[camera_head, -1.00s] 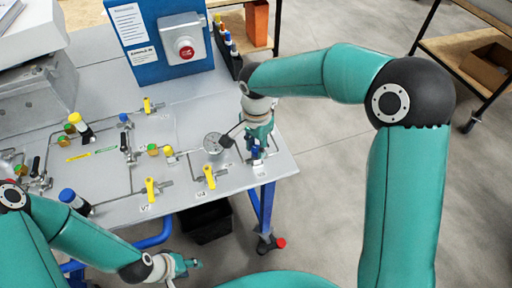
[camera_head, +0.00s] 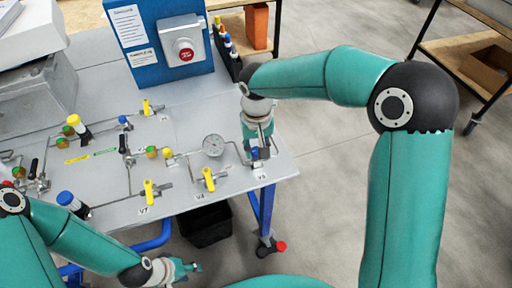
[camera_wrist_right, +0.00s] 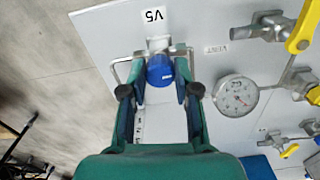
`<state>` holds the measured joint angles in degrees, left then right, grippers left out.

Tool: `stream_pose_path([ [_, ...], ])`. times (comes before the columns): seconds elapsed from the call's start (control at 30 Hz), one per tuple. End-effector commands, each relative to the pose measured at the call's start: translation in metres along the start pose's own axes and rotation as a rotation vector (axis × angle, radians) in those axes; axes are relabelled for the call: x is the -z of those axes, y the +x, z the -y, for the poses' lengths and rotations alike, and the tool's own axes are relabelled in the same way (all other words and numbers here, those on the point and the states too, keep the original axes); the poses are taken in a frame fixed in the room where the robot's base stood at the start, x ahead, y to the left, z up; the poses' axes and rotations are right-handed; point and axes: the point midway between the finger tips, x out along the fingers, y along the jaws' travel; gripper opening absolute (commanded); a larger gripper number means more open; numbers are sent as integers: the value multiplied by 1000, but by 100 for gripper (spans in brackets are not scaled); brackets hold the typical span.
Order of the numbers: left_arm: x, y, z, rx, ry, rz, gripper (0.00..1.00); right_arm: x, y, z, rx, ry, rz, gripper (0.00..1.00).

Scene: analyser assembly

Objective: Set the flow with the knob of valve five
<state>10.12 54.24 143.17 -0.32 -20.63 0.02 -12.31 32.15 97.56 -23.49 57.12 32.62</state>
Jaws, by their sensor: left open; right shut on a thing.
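The blue knob of valve five (camera_wrist_right: 160,70) is in the right wrist view, beside the white V5 label (camera_wrist_right: 155,15). In the head view the knob (camera_head: 254,153) is at the right end of the bench, partly covered by my right gripper. My right gripper (camera_wrist_right: 158,88) is shut on the knob, with one finger on each side of it. In the head view my right gripper (camera_head: 257,143) reaches down from above. My left gripper (camera_head: 185,268) is open and empty, in front of the bench's front edge, away from the valves.
A round pressure gauge (camera_head: 213,145) stands just left of the knob, with pipes around it. Yellow-handled valves (camera_head: 208,179) line the front of the bench. A blue panel with a red button (camera_head: 184,53) is at the back.

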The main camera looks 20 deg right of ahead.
Motion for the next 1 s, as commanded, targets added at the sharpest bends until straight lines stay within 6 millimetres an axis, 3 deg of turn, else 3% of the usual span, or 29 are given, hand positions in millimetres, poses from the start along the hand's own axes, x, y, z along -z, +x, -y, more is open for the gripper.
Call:
stream_pose_path([
  [0.5,0,-4,-2,0,0,0,42,3,-3,0,1,-386,-10,0],
  [1.0,0,-5,-2,0,0,0,42,3,-3,0,0,-471,-12,0],
])
